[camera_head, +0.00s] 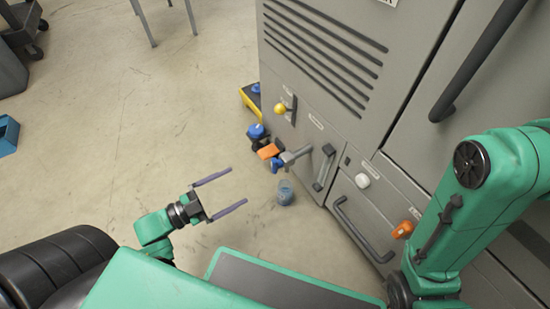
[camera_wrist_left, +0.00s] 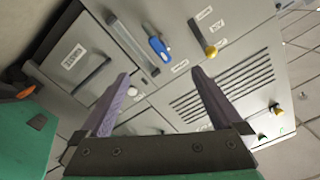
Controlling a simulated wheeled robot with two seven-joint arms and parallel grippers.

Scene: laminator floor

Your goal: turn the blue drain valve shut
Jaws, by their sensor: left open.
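The blue drain valve shows in the left wrist view as a blue handle (camera_wrist_left: 158,47) on the cabinet front. It lies between a long grey upright handle and a yellow knob. In the head view, a grey pipe (camera_head: 296,155) sticks out of the cabinet with a small blue part (camera_head: 276,164) at its outer end, apparently the valve. My left gripper (camera_head: 238,186) is open and empty, in front of the cabinet and left of the pipe, apart from it. In the left wrist view, the valve shows beyond the open fingers (camera_wrist_left: 161,74). My right gripper is out of view.
A clear cup of bluish liquid (camera_head: 285,195) stands on the floor below the pipe. Blue-topped (camera_head: 256,131) and orange (camera_head: 268,151) items and a yellow box (camera_head: 250,97) lie near the cabinet. A yellow knob (camera_head: 280,108) protrudes above.

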